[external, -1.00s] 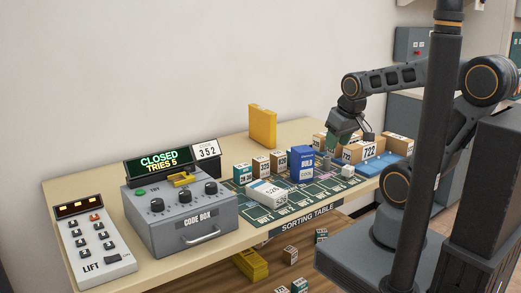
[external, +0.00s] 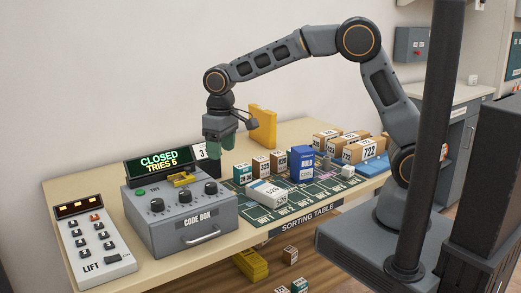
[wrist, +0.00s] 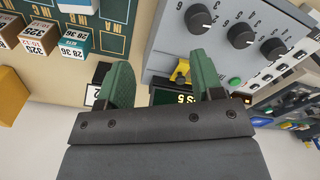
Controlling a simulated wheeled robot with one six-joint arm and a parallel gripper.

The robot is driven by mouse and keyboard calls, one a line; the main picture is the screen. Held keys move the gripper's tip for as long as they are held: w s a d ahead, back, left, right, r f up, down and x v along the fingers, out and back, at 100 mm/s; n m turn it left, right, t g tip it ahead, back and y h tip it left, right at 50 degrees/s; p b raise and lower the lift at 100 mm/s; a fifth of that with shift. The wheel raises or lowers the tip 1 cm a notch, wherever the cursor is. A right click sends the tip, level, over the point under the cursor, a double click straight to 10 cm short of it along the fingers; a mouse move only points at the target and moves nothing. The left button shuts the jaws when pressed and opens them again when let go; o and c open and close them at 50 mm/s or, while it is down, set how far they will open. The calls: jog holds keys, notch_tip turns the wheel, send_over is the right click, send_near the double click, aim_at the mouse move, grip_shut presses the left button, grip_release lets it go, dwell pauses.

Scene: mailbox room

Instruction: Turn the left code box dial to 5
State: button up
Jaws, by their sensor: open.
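The grey code box (external: 195,226) stands on the table with a row of three black dials. Its left dial (external: 157,205) is at the left of the row; it also shows in the upside-down wrist view as the rightmost dial (wrist: 273,48). The dial settings are too small to read. My gripper (external: 219,153) points down above the back right of the box, clear of the left dial. Its green fingers (wrist: 160,85) are apart with nothing between them. The display (external: 160,161) reads CLOSED, TRIES 5. My gripper partly hides the code card (external: 201,152).
A yellow piece (external: 181,178) and a green button (external: 141,191) are on the box top. The lift panel (external: 93,242) is at left. Small boxes (external: 261,165) and a yellow block (external: 263,127) stand to the right. The air above the dials is clear.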

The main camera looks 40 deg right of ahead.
jog(key=m+p, duration=0.1)
jog(key=p, duration=0.1)
send_over(157, 201)
jog(key=d, duration=0.1)
jog(key=shift+w+d+f, duration=0.1)
jog(key=shift+d+f, duration=0.1)
jog(key=shift+f, duration=0.1)
notch_tip(157, 201, up, 5)
jog(key=a+m, duration=0.1)
jog(key=m, duration=0.4)
jog(key=f, duration=1.2)
jog(key=shift+a+f, duration=0.2)
jog(key=shift+f, duration=0.15)
jog(key=c, duration=0.9)
